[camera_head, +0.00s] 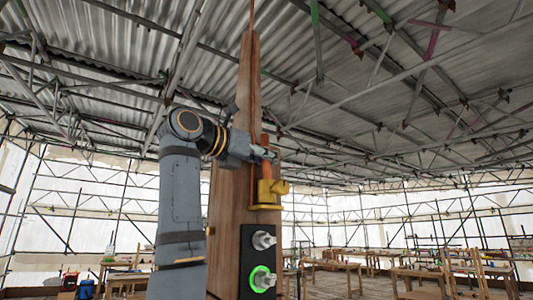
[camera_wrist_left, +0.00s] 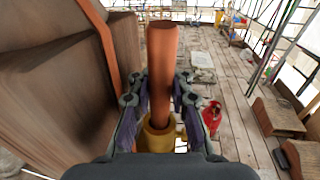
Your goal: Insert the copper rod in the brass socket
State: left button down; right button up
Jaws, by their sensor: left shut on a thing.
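The copper rod (camera_head: 265,172) is upright beside the wooden spire, in the grip of my left gripper (camera_head: 265,153). In the left wrist view the copper rod (camera_wrist_left: 163,65) stands between the two fingers of my left gripper (camera_wrist_left: 160,98), which are shut on it. The brass socket (camera_head: 266,192) is fixed on the spire's face directly below. It also shows under the rod in the left wrist view (camera_wrist_left: 155,138). The rod's lower end meets or overlaps the socket mouth; I cannot tell how deep it sits. My right gripper is out of view.
The tall wooden spire (camera_head: 228,215) stands close to my left gripper. A thin copper strip (camera_wrist_left: 107,45) runs along it. Below the socket is a black panel (camera_head: 247,262) with two knobs, the lower ringed in green light. Workbenches (camera_head: 370,258) stand far behind.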

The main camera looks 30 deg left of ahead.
pick_arm(q)
jog(key=shift+a+f, duration=0.15)
jog(key=shift+f, duration=0.15)
jog(key=shift+r, duration=0.15)
jog(key=c, duration=1.3)
grip_release()
jog(key=shift+o, duration=0.7)
jog(key=shift+d, duration=0.35)
jog(key=shift+a, duration=0.1)
